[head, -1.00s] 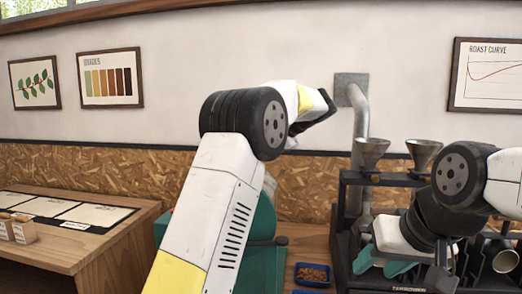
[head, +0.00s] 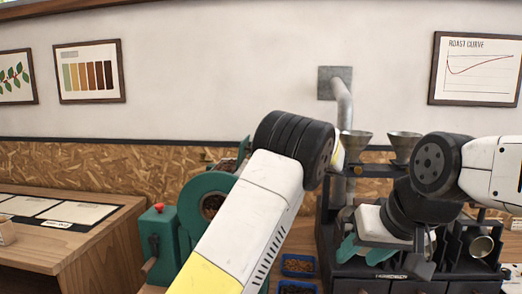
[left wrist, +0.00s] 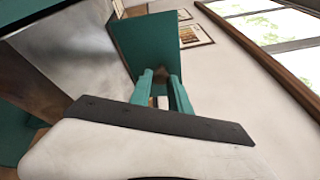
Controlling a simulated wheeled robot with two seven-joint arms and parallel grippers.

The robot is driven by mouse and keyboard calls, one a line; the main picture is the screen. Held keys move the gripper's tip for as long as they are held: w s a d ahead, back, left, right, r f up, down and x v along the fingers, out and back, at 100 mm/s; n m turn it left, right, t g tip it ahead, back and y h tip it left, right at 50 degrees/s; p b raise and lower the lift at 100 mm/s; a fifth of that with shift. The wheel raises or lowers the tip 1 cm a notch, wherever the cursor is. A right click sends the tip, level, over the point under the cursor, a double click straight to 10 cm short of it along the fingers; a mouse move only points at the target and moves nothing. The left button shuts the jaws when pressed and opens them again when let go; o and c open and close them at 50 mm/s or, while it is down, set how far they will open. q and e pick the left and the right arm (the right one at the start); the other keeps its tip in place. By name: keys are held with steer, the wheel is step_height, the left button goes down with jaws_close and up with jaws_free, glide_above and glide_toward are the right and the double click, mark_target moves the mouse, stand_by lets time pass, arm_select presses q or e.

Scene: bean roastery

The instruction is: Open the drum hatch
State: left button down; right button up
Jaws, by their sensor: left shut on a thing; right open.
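The green roaster (head: 168,235) stands left of centre in the head view, partly behind my left arm. Its round green front (head: 197,203) surrounds a dark round area; I cannot make out the hatch clearly. My left gripper is hidden behind its own arm there. In the left wrist view, my left gripper's teal fingers (left wrist: 163,88) are shut on a small piece, mostly hidden between them, at the lower end of a green panel (left wrist: 145,42). My right gripper (head: 364,252) is open and empty, low in front of the black machine.
A black machine (head: 327,225) with metal funnels (head: 356,143) stands at right, close to my right arm. Blue trays (head: 299,264) lie on the counter between the machines. A wooden table (head: 75,250) is at left. A metal pipe (head: 343,100) runs down the wall.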

stand_by(0.5)
arm_select(q)
steer(key=c, duration=1.2)
jaws_free()
steer(key=shift+c, duration=0.2)
steer(key=shift+f, duration=0.1)
steer(key=v, duration=0.7)
steer(key=shift+d, duration=0.45)
steer(key=shift+f, duration=0.1)
